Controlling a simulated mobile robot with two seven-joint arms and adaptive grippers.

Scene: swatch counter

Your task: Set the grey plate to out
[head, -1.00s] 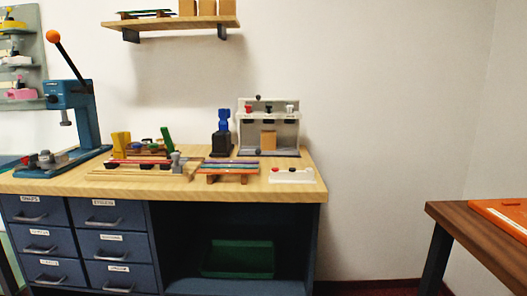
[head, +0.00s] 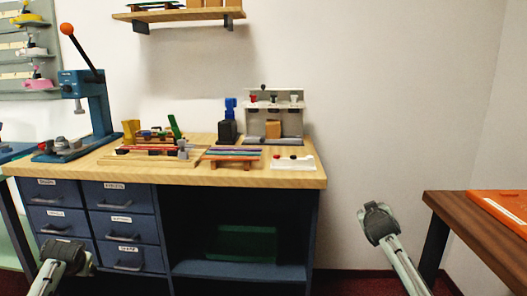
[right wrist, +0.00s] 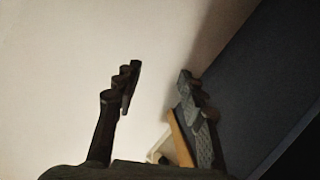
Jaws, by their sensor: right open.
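No separate plate that is clearly the grey one can be made out at this size. A grey upright stand (head: 256,126) at the back right of the workbench has a row of small red, green and white-topped parts and a wooden block (head: 273,129) inside it. A low whitish plate (head: 306,163) with a red knob lies in front of it. My left gripper (head: 60,252) is low in front of the drawers, its jaws unclear. My right gripper (head: 376,212) is open and empty, right of the bench and apart from it. Its spread fingers show in the right wrist view (right wrist: 160,78).
The workbench (head: 235,180) also holds a blue lever press (head: 98,105), a dark blue-topped piece (head: 228,128) and colored strips. A green bin (head: 243,243) sits below. A brown table (head: 450,205) with an orange tray (head: 505,207) stands right. Floor between is open.

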